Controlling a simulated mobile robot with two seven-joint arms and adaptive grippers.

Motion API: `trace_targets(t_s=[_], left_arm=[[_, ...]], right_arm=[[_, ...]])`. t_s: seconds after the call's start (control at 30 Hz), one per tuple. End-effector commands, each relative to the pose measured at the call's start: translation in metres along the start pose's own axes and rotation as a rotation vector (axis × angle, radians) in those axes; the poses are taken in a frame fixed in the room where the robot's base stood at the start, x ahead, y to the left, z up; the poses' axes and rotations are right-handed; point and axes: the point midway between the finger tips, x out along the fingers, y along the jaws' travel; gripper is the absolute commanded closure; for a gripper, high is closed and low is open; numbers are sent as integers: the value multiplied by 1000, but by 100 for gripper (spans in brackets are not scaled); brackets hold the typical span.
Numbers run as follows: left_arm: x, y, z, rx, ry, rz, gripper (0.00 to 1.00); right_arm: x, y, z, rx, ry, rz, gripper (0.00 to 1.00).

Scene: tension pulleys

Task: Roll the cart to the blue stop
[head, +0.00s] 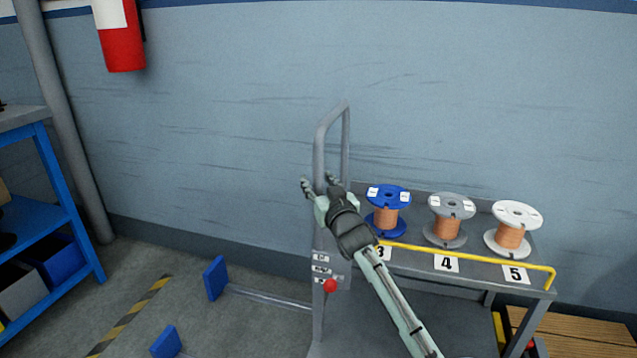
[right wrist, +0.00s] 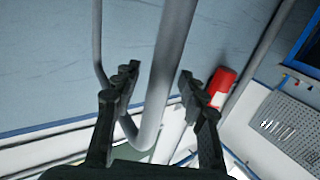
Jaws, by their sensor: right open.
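The grey cart (head: 405,262) stands along the wall at the right, its upright tube handle (head: 319,150) at its left end. My right gripper (head: 318,185) is at the handle and open. In the right wrist view, the handle tube (right wrist: 172,60) runs between the spread fingers of my right gripper (right wrist: 158,76), with a gap showing on both sides. Two blue stops stand on the floor left of the cart, a farther blue stop (head: 215,278) and a nearer blue stop (head: 166,342). The cart is apart from both. My left gripper is out of view.
A blue spool (head: 387,196), a grey spool (head: 450,205) and a white spool (head: 516,214) stand on the cart top. A blue shelf unit (head: 70,205) is at left. A wooden pallet (head: 590,335) lies at lower right. Floor between stops and cart looks clear except for a metal rail (head: 270,297).

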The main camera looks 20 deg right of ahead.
Motion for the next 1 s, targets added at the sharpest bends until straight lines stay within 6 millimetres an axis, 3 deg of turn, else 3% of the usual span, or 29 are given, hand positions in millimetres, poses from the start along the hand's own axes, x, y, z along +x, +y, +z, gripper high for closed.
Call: trace_targets(t_s=[0.07,0.4,1.0], left_arm=[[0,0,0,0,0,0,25],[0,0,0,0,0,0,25],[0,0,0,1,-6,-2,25]], right_arm=[[0,0,0,0,0,0,58],[0,0,0,0,0,0,99],[7,-4,0,2,1,-1,100]])
